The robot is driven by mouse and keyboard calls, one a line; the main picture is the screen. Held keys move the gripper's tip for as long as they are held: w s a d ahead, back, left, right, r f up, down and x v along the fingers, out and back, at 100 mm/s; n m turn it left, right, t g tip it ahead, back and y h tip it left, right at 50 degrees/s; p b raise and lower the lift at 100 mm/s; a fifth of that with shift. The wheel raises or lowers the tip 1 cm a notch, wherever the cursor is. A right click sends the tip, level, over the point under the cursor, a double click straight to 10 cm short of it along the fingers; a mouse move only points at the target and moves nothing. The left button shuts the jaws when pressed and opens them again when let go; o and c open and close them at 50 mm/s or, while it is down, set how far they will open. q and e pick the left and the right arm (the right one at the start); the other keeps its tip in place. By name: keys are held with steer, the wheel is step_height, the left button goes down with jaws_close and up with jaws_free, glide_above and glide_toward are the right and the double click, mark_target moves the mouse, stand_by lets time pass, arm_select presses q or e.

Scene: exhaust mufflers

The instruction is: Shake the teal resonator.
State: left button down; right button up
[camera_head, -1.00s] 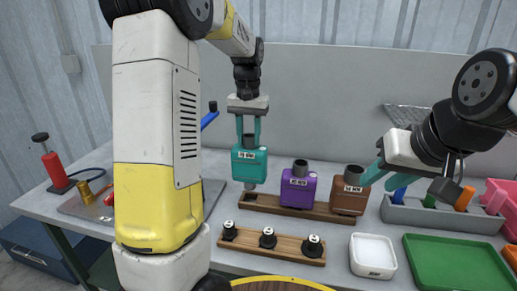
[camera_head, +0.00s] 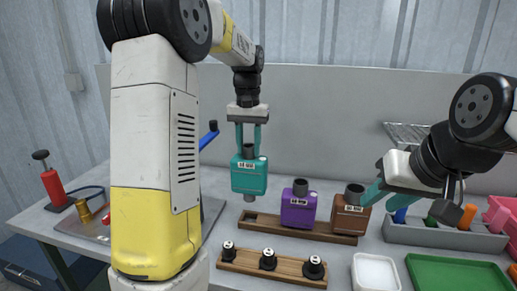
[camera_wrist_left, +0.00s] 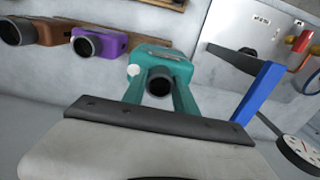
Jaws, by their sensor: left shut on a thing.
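The teal resonator (camera_head: 249,178) is a boxy can with a pale label, a dark pipe on top and a grey pipe below. My left gripper (camera_head: 248,142) is shut on its upper part and holds it upright, above the left end of the wooden rack (camera_head: 262,226). In the left wrist view the teal resonator (camera_wrist_left: 160,62) sits between the teal fingers, its dark pipe opening facing the camera. My right gripper (camera_head: 372,192) is beside the brown muffler (camera_head: 350,217); its finger opening is not clear, nor whether it touches the muffler.
A purple muffler (camera_head: 298,210) stands in the rack beside the brown one. In front is a wooden strip (camera_head: 250,262) with black knobs. A white tray (camera_head: 375,272), green tray (camera_head: 450,272) and grey bin (camera_head: 400,230) lie right. A red pump (camera_head: 53,186) stands left.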

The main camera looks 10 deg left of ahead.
arm_select(q)
step_height(320, 180, up, 6)
steer(key=shift+r, duration=0.2)
step_height(320, 180, down, 7)
steer(key=shift+r, duration=3.5)
step_height(320, 180, down, 7)
steer(key=shift+r, duration=0.1)
